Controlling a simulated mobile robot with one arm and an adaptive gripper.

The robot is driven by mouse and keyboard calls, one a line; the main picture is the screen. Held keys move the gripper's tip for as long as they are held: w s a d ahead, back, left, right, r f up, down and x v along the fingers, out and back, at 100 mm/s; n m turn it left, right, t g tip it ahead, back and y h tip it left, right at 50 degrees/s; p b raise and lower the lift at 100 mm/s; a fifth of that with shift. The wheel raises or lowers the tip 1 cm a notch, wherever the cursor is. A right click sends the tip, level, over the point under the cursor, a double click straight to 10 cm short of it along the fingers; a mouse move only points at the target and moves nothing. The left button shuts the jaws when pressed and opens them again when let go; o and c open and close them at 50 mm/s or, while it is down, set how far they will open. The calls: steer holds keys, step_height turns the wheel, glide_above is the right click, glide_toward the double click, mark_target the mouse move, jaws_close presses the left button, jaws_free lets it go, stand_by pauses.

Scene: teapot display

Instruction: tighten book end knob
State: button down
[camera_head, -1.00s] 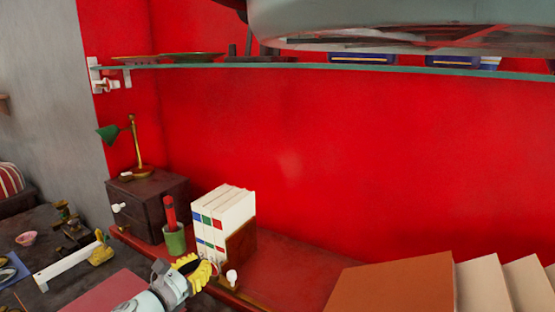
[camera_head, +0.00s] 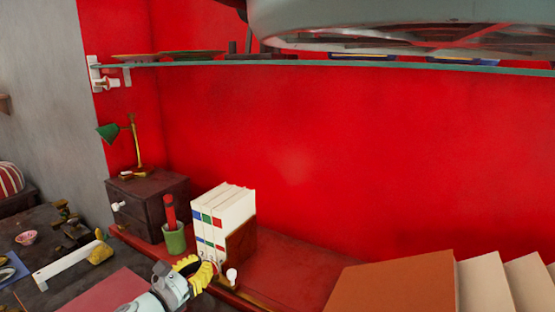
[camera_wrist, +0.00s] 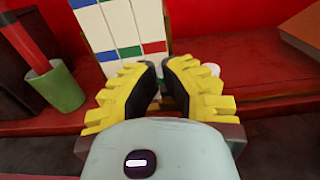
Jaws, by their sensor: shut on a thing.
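The brown book end (camera_head: 241,243) stands against the right side of a row of white books (camera_head: 222,212) on the red ledge in the head view. My gripper (camera_head: 212,268), with yellow ridged fingers, is low at the front of the books and book end. In the wrist view my gripper (camera_wrist: 160,76) has its two fingertips close together just in front of the books (camera_wrist: 125,28). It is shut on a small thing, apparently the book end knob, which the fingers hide. A white round knob (camera_head: 232,275) shows just right of the fingers.
A green cup (camera_head: 174,239) with a red thing in it stands left of the books, beside a dark drawer box (camera_head: 148,203) carrying a lamp (camera_head: 134,147). A large brown book (camera_head: 392,285) is at the lower right. The red ledge (camera_head: 300,270) between is clear.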

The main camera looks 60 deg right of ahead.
steer(key=shift+f, duration=0.15)
steer(key=a+p, duration=0.3)
steer(key=a, duration=0.3)
steer(key=shift+s+r, duration=0.15)
steer(key=shift+r, duration=0.25)
steer(key=shift+r, duration=0.15)
